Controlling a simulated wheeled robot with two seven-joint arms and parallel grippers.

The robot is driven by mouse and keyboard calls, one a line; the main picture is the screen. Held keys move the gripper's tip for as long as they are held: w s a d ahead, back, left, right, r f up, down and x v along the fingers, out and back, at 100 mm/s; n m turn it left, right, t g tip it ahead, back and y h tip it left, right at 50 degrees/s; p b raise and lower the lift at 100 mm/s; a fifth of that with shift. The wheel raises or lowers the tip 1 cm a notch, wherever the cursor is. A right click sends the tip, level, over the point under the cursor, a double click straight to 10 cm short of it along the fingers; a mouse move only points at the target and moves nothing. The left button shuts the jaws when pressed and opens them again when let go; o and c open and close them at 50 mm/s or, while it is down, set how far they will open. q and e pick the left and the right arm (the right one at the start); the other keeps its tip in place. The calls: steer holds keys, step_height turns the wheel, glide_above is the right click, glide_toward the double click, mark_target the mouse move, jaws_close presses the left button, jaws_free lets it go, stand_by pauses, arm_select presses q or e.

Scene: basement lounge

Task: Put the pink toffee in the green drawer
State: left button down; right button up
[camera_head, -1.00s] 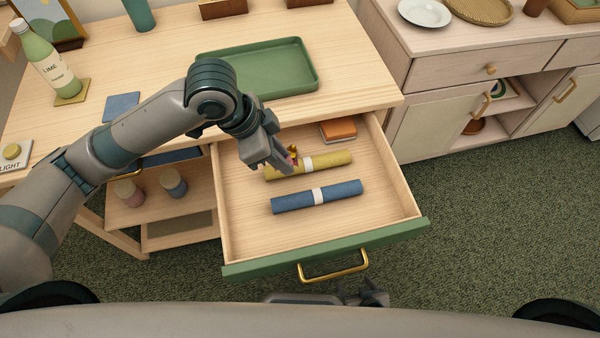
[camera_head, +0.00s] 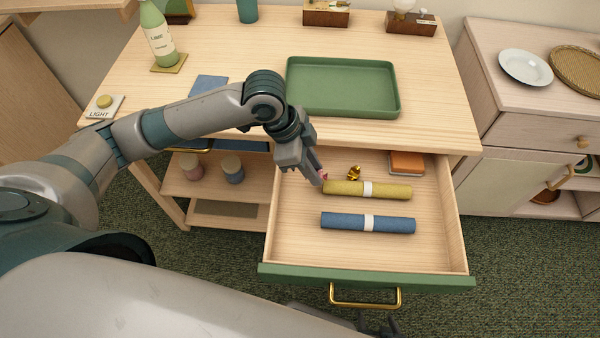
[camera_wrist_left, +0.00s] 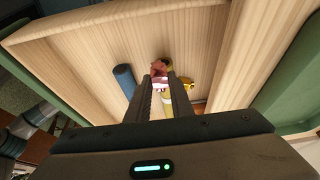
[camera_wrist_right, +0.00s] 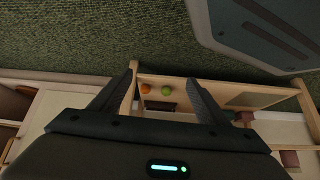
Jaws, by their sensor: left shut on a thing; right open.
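The green drawer (camera_head: 366,274) is pulled open; it has a green front, a brass handle and a pale wood inside. My left gripper (camera_head: 318,179) is over the drawer's left part, near the left end of the yellow roll. It is shut on the pink toffee (camera_head: 323,174), which shows between the fingertips in the left wrist view (camera_wrist_left: 160,68). I cannot tell whether the toffee touches the drawer floor. My right gripper (camera_wrist_right: 165,88) is open and empty in the right wrist view, low in front of the furniture.
In the drawer lie a yellow roll (camera_head: 390,191), a blue roll (camera_head: 345,222), a gold-wrapped piece (camera_head: 354,173) and an orange block (camera_head: 406,163). The drawer's front floor is bare. Above stands the desktop with a green tray (camera_head: 340,108) and a bottle (camera_head: 158,40).

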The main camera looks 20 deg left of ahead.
arm_select(q)
steer(key=a+f, duration=0.1)
steer(key=w+a+f, duration=0.1)
steer(key=a, duration=0.1)
steer(key=shift+a, duration=0.25)
steer(key=shift+a+f, duration=0.15)
steer(key=shift+f+p, duration=0.35)
steer(key=shift+f, duration=1.7)
arm_select(e)
steer(key=shift+a+r, duration=0.35)
steer(key=shift+a, duration=0.25)
arm_select(q)
steer(key=shift+f, duration=0.1)
arm_select(e)
steer(key=shift+w+r, duration=0.1)
